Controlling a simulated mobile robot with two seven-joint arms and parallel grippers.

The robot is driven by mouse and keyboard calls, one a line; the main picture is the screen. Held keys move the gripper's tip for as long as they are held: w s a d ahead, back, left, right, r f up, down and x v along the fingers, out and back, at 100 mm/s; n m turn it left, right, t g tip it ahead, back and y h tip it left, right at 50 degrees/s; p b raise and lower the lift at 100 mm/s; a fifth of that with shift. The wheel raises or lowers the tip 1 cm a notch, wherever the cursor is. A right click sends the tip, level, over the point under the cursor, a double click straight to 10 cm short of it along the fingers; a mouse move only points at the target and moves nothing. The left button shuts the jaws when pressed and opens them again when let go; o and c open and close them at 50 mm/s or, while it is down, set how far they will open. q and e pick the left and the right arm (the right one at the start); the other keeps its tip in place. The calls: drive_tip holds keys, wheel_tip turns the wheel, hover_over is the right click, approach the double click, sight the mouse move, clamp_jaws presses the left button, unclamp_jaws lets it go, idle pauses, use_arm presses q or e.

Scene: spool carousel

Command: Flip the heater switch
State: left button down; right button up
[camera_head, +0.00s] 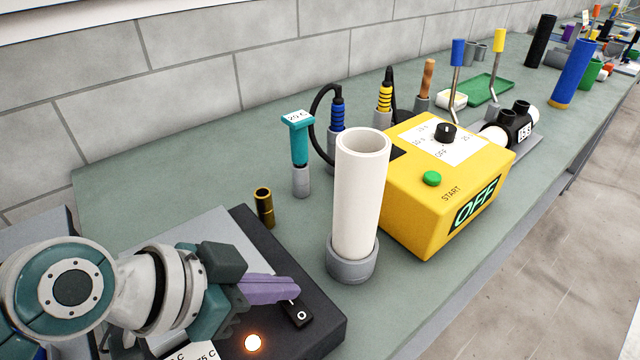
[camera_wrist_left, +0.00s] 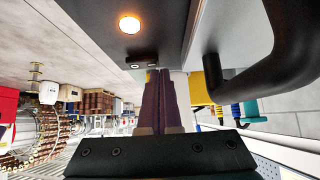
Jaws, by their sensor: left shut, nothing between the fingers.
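The heater is a black box (camera_head: 328,327) at the lower middle of the head view, with a grey plate on top. Its small black rocker switch (camera_head: 298,314), marked with a white O, sits on the near side beside a glowing orange lamp (camera_head: 253,342). My left gripper (camera_head: 292,287) has its purple fingers shut and empty, with the tips right at the switch; I cannot tell whether they touch it. In the left wrist view the shut fingers (camera_wrist_left: 166,78) point at the switch (camera_wrist_left: 144,66), with the lit lamp (camera_wrist_left: 129,24) above. My right gripper is out of view.
A white tube (camera_head: 358,195) in a grey holder stands just right of the heater. A yellow box (camera_head: 415,220) showing OFF is beyond it. A brass sleeve (camera_head: 264,207) and a teal tool (camera_head: 299,150) stand behind. The bench front edge runs along the right.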

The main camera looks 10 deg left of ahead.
use_arm(q)
drive_tip(key=shift+w+a+f+b, duration=0.1)
drive_tip(key=shift+a+f+b, duration=0.05)
drive_tip(key=shift+f+b, duration=0.55)
drive_tip(key=shift+r+h, duration=0.3)
drive_tip(key=shift+p, duration=0.3)
drive_tip(key=shift+s+d+r+p, duration=0.35)
drive_tip(key=shift+s+d+p, duration=0.1)
drive_tip(key=shift+d+p, duration=0.2)
